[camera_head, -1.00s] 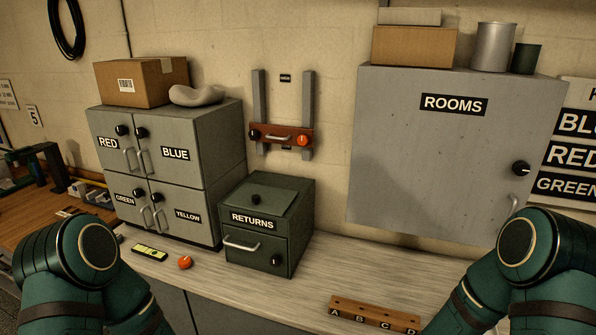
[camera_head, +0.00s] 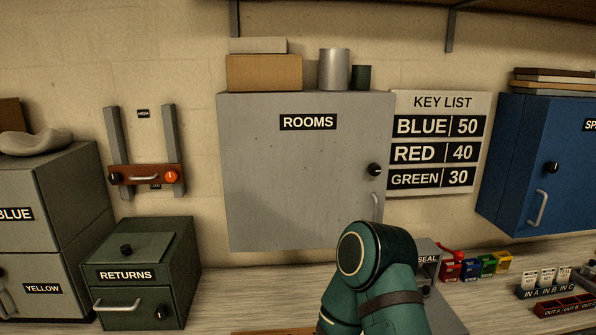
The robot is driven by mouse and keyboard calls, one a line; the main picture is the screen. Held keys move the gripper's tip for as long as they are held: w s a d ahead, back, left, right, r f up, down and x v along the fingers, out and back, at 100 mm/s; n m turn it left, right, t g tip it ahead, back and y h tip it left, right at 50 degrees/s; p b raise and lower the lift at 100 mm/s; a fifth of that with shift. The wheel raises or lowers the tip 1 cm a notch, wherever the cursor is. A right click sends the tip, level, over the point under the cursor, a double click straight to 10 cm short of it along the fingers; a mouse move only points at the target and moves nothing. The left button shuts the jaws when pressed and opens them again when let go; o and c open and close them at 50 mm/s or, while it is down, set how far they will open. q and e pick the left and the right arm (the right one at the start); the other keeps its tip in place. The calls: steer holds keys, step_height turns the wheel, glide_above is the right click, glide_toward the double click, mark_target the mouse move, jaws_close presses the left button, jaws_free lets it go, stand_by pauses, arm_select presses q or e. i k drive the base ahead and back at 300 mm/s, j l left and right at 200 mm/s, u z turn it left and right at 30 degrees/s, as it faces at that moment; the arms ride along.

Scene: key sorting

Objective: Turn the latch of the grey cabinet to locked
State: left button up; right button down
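The grey cabinet (camera_head: 270,170) marked ROOMS hangs on the wall in the middle of the head view, with its door shut. Its latch is a round black knob (camera_head: 375,169) at the door's right edge, with a pale mark on its right side. A metal handle (camera_head: 376,207) sits below the knob, its lower end hidden behind my arm. A dark green arm link of mine stands in front of the cabinet's lower right corner. Neither of my grippers is in view.
A key list board (camera_head: 437,143) hangs right of the grey cabinet, and a blue cabinet (camera_head: 530,165) is farther right. A green RETURNS box (camera_head: 148,275) stands on the counter (camera_head: 255,292) at left. Boxes (camera_head: 264,72) and cans sit on the grey cabinet.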

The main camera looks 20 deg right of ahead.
mark_target(374, 169)
steer(key=z, duration=1.3)
